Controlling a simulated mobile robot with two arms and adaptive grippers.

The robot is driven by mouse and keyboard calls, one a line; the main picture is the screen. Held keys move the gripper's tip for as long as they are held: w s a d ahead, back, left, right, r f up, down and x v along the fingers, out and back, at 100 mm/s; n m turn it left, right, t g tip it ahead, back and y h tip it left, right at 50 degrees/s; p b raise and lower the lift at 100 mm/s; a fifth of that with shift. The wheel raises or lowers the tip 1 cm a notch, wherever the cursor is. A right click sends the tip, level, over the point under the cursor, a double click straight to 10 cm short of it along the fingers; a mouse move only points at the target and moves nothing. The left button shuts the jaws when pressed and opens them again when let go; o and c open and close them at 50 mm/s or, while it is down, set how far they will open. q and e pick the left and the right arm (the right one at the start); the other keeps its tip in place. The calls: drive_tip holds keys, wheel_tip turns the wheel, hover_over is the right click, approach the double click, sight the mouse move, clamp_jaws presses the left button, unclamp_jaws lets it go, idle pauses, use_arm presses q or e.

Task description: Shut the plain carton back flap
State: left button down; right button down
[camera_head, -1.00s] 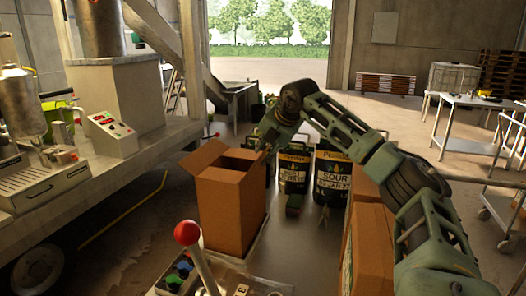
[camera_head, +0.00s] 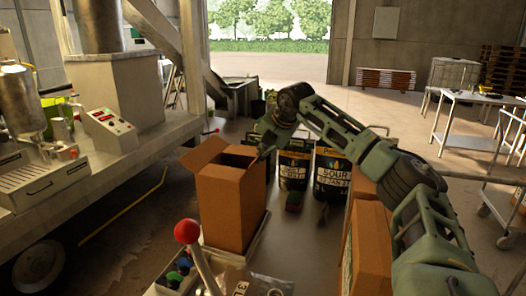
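The plain brown carton (camera_head: 228,212) stands upright left of the middle, its top open and dark inside. One flap (camera_head: 203,153) sticks up and outward at its left side. I cannot clearly make out the back flap; the far right part of the rim is partly behind my gripper. My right gripper (camera_head: 262,151) points down at the carton's back right corner, close to the rim. Whether it touches is unclear. Its fingers are too small and dark to tell if they are open or shut. My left gripper is not in view.
Black labelled containers (camera_head: 331,174) stand behind and right of the carton. Other brown cartons (camera_head: 368,245) stand at the right, under my arm. A red-knobbed lever (camera_head: 187,231) rises in front. The press trailer (camera_head: 110,165) fills the left side.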

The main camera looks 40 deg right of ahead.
drive_tip(key=shift+w+a+r+p, duration=0.1)
drive_tip(key=shift+r+p, duration=0.15)
drive_tip(key=shift+p, duration=0.35)
drive_tip(key=g+p, duration=0.1)
drive_tip(key=p, duration=0.2)
drive_tip(key=w+g+h+p, duration=0.1)
drive_tip(key=p, duration=0.2)
drive_tip(key=w+a+r+n+g+p, duration=0.1)
drive_tip(key=p, duration=0.3)
drive_tip(key=shift+g+h, duration=0.4)
drive_tip(key=shift+w+a+f+g+p, duration=0.1)
drive_tip(key=shift+w+g+p, duration=0.05)
drive_tip(key=shift+g+p, duration=0.4)
drive_tip(key=shift+w+a+f+g+h+p, duration=0.1)
drive_tip(key=shift+w+g+h+p, duration=0.1)
drive_tip(key=shift+g+h+p, duration=0.15)
drive_tip(key=shift+w, duration=0.1)
drive_tip(key=c, duration=2)
unclamp_jaws()
